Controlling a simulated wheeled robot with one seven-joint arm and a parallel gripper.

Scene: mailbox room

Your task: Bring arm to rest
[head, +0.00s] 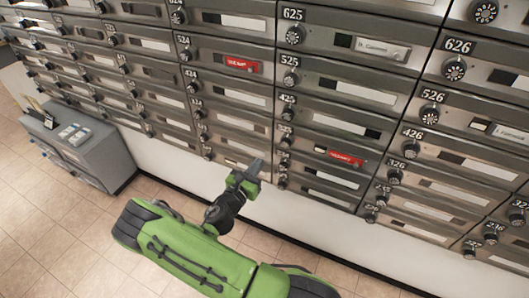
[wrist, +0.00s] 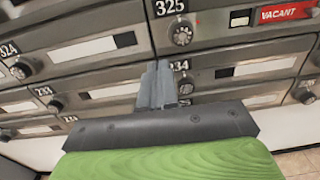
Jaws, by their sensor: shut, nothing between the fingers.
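My gripper (head: 254,168) is at the end of my green arm, in front of the lower rows of the mailbox wall (head: 230,108) in the head view. Its fingers are together with nothing between them. In the wrist view, the shut fingers of my gripper (wrist: 157,84) point at the mailbox doors, just below the dial of box 325 (wrist: 180,33) and left of the dial of box 234 (wrist: 185,85). I cannot tell whether the fingertips touch the doors.
A grey cabinet (head: 100,158) with papers on top stands at the left against the wall. Red tags mark some boxes, one reading VACANT (wrist: 287,14). Dials stick out from the doors. The tiled floor (head: 60,235) is clear at the lower left.

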